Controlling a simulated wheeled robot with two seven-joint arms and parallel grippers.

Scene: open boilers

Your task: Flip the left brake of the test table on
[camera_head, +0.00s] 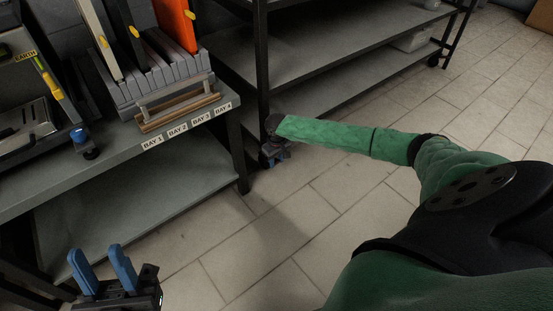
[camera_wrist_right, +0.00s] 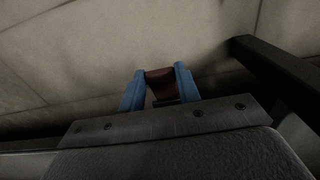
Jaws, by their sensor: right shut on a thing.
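My right gripper (camera_head: 273,156) is low near the floor, at the foot of the near post of a grey wheeled shelf unit (camera_head: 345,35). My forearm partly hides it in the head view. In the right wrist view its blue fingers (camera_wrist_right: 160,85) are shut on a dark reddish-brown piece (camera_wrist_right: 160,81), which may be a brake lever; I cannot tell whether it is on or off. My left gripper (camera_head: 98,262) is open and empty at the lower left. I cannot tell for sure which furniture is the test table.
A grey bench (camera_head: 105,160) with BAY labels, a slotted rack (camera_head: 160,80) and a lower shelf stands at left. Its dark leg (camera_head: 236,150) is close to my right gripper. A black bar (camera_wrist_right: 275,70) crosses the right wrist view. The tiled floor (camera_head: 330,215) is clear.

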